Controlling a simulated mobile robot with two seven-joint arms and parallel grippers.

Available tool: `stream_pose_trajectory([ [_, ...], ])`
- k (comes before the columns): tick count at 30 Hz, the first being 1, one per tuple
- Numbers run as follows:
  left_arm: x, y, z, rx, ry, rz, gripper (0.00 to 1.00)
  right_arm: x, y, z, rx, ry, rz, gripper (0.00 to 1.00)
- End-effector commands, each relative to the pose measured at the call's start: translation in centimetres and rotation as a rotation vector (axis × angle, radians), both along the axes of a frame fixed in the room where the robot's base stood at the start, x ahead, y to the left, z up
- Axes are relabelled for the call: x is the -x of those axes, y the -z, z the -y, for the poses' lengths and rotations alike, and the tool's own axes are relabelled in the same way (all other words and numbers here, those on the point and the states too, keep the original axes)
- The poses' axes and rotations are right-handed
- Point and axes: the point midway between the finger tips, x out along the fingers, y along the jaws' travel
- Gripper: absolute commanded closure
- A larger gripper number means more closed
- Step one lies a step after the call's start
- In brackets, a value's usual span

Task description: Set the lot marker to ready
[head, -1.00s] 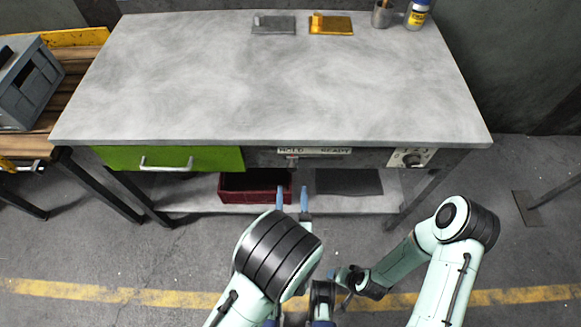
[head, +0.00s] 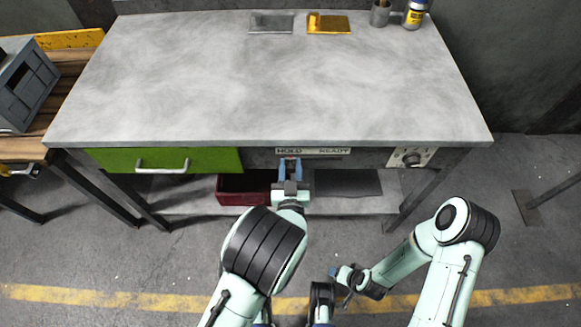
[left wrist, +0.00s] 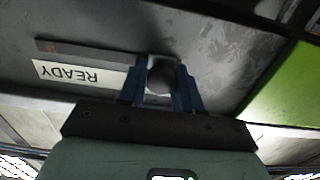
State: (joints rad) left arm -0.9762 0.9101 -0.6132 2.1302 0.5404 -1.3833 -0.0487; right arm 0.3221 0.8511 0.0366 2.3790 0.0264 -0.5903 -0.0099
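The lot marker is a slider on the table's front face, under a label strip (head: 313,151) reading HOLD at left and READY at right. Its round dark knob (left wrist: 161,80) shows in the left wrist view between my left gripper's blue fingers, which appear to touch both its sides. In the head view my left gripper (head: 290,168) is below the word HOLD, and the knob is mostly hidden by the fingers. The READY label (left wrist: 80,74) shows upside down in the wrist view, left of the knob. My right gripper (head: 338,273) is low over the floor, away from the table; its fingers are unclear.
A green drawer (head: 165,159) with a handle is left of the slider, and a dial (head: 411,158) is right of it. A red bin (head: 232,192) sits on the lower shelf. The tabletop (head: 270,90) is mostly clear, with small items at the back.

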Motion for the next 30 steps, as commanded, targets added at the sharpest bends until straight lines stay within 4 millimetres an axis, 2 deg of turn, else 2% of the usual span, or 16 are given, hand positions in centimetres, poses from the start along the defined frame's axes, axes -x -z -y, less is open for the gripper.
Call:
stream_pose_trajectory([
  [5,0.0,0.0,0.2,0.001,0.0,0.0,1.0,0.0,0.0,0.0,0.0,0.0,0.0,0.31],
  [7,0.0,0.0,0.9,0.002,0.002,0.001,1.0,0.0,0.0,0.0,0.0,0.0,0.0,0.31],
  [11,0.0,0.0,4.1,0.004,0.008,0.002,1.0,-0.1,0.1,0.0,0.001,0.001,0.003,0.31],
  [15,0.1,0.1,8.2,0.004,0.01,0.002,1.0,-0.3,0.2,0.2,0.004,0.003,0.007,0.31],
  [21,0.0,0.1,11.7,0.002,0.001,0.001,1.0,-0.6,0.4,0.3,0.008,0.006,0.015,0.31],
  [30,0.1,0.1,12.6,0.001,0.004,-0.002,1.0,-0.6,0.4,0.3,0.008,0.006,0.016,0.31],
])
